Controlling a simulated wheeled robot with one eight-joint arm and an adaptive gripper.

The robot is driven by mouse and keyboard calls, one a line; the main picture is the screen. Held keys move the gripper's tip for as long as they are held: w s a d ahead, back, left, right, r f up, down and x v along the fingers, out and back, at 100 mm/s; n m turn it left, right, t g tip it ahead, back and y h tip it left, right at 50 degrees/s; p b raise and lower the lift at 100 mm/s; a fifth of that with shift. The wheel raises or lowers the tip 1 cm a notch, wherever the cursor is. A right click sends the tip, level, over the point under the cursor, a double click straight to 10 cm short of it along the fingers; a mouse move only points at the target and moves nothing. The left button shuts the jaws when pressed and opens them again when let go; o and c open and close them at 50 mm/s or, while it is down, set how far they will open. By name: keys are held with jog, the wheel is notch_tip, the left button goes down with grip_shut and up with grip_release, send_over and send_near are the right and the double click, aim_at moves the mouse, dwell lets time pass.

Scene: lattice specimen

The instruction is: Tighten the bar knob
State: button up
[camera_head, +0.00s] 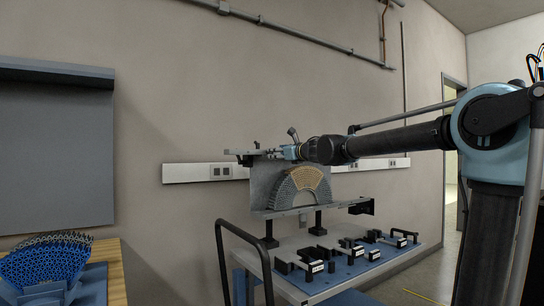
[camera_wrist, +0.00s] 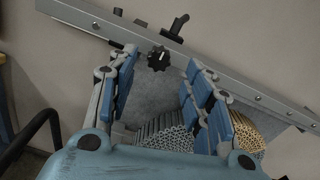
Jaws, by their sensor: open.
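The black lobed bar knob (camera_wrist: 159,58) sits on a grey metal bar (camera_wrist: 225,75) that runs diagonally across the wrist view. My gripper (camera_wrist: 163,70) is open, with its blue-padded fingers either side of the knob in that picture. No contact with the knob shows, and the gap in depth is hard to judge. In the head view my gripper (camera_head: 284,153) is at the top of the upright grey fixture plate (camera_head: 262,183), by the bar (camera_head: 238,152). The knob cannot be made out there.
A fan-shaped grey and tan lattice specimen (camera_head: 300,187) stands against the plate, below my gripper. A black lever (camera_wrist: 179,24) rises behind the bar. The fixture stands on a cart (camera_head: 290,245) with several black clamps. A blue lattice piece (camera_head: 45,262) is at lower left.

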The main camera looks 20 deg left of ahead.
jog(key=shift+x, duration=2.6)
jog(key=shift+c, duration=0.2)
jog(key=c, duration=1)
